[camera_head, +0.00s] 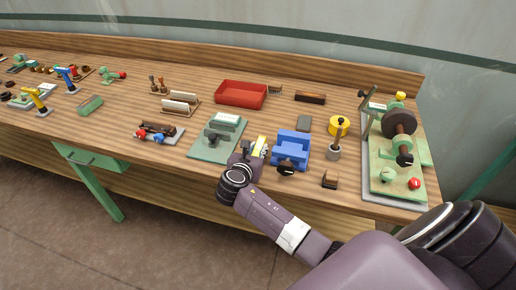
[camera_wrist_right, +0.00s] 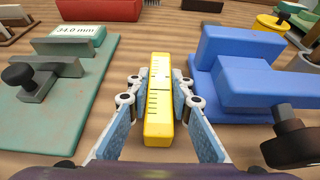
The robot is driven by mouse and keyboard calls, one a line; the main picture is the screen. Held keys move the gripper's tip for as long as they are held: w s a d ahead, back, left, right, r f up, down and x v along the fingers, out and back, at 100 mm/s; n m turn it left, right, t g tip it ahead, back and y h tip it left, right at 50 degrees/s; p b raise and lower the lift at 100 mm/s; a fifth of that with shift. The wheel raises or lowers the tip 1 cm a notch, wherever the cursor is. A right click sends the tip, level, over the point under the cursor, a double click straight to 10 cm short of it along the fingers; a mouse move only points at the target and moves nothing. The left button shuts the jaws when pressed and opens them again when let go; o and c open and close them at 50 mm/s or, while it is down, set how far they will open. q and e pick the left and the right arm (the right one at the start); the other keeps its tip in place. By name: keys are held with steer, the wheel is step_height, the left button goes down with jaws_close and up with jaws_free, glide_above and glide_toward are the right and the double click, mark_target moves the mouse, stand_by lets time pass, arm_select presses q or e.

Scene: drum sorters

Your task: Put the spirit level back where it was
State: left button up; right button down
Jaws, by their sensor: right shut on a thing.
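The yellow spirit level (camera_wrist_right: 159,105) lies lengthwise between the pads of my right gripper (camera_wrist_right: 159,102), which is shut on its sides. In the head view the level (camera_head: 261,147) shows at the fingertips of my right gripper (camera_head: 255,151), above the bench between the green gauge plate and the blue vise. I cannot tell whether the level touches the bench top. My left gripper is not in view.
The green gauge plate (camera_head: 205,149) stands left of the gripper, and the blue vise (camera_head: 291,148) close on its right. A red tray (camera_head: 241,94) is behind. A green-based machine (camera_head: 399,178) stands at the right end. Bare wood (camera_head: 185,165) shows left of the plate.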

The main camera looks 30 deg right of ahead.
steer(key=c, duration=1.7)
jaws_free()
steer(key=shift+c, duration=0.2)
steer(key=shift+r, duration=0.2)
steer(key=v, duration=1.2)
steer(key=shift+f, duration=0.1)
